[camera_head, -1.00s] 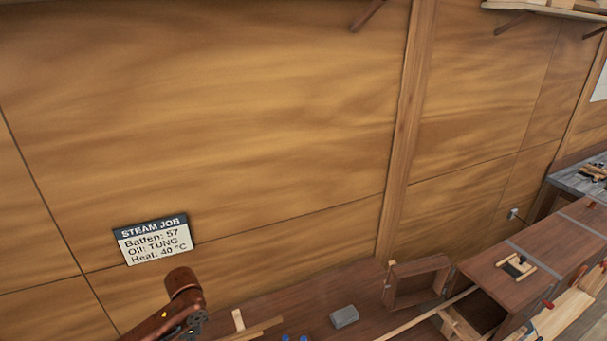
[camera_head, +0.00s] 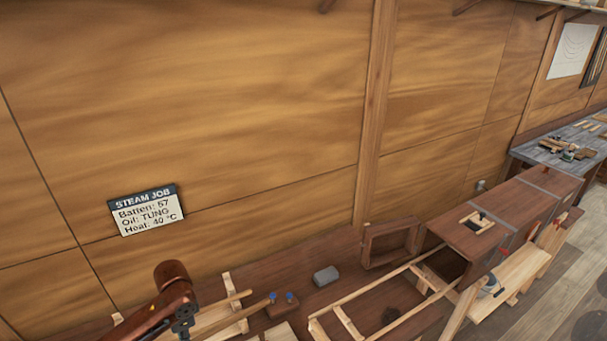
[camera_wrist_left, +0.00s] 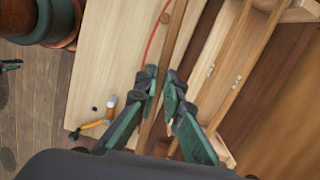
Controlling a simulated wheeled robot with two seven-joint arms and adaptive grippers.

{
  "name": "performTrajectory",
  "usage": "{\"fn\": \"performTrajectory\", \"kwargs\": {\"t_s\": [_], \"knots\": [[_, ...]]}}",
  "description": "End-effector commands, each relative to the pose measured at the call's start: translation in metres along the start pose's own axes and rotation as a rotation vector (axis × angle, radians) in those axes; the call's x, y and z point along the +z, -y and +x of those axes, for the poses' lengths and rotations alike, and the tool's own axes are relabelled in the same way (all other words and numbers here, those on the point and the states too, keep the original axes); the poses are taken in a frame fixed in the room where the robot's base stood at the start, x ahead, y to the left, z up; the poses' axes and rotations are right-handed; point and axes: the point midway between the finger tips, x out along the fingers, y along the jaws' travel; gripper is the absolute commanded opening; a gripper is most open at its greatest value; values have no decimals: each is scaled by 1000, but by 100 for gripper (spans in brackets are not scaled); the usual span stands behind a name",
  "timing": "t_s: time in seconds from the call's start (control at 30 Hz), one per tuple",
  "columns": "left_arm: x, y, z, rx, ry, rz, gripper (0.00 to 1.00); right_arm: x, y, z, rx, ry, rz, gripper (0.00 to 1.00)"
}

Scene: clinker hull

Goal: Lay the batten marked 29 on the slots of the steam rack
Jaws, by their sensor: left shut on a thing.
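My left gripper (camera_wrist_left: 162,82) is shut on a thin wooden batten (camera_wrist_left: 172,48) in the left wrist view. The batten has a rounded end at the top. Its number is not readable. In the head view my left gripper (camera_head: 184,322) is low at the left, its fingers hard to make out. The steam rack, seemingly the ladder-like wooden frame (camera_head: 368,290), leads to the open wooden box (camera_head: 490,235) at the right. A dark green piece at the wrist view's left edge may be my right gripper (camera_wrist_left: 10,66); its jaws are unclear.
The wall sign (camera_head: 146,211) reads "Batten: 57, Oil: TUNG, Heat: 40 °C". A grey block (camera_head: 326,276), blue-topped items (camera_head: 283,299) and an empty wooden frame (camera_head: 392,243) are on the bench. An orange-handled hammer (camera_wrist_left: 98,123) lies on a pale board (camera_wrist_left: 110,60).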

Motion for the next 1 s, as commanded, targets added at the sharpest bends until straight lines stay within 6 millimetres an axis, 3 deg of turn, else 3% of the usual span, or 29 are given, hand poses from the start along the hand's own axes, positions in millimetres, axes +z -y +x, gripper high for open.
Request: {"fn": "performTrajectory", "kwargs": {"t_s": [0.2,0.37,0.7,1.0], "knots": [[-15,-15,15,12,-1,-121,0,-8,4,25,-3,-10,-1,21],[-31,-31,30,29,-1,-247,0,4,6,47,-5,1,1,21],[-68,-90,82,82,0,-679,0,20,8,117,-5,16,1,21],[-78,-122,104,110,-1,-918,0,27,6,145,-2,22,-1,21]]}}
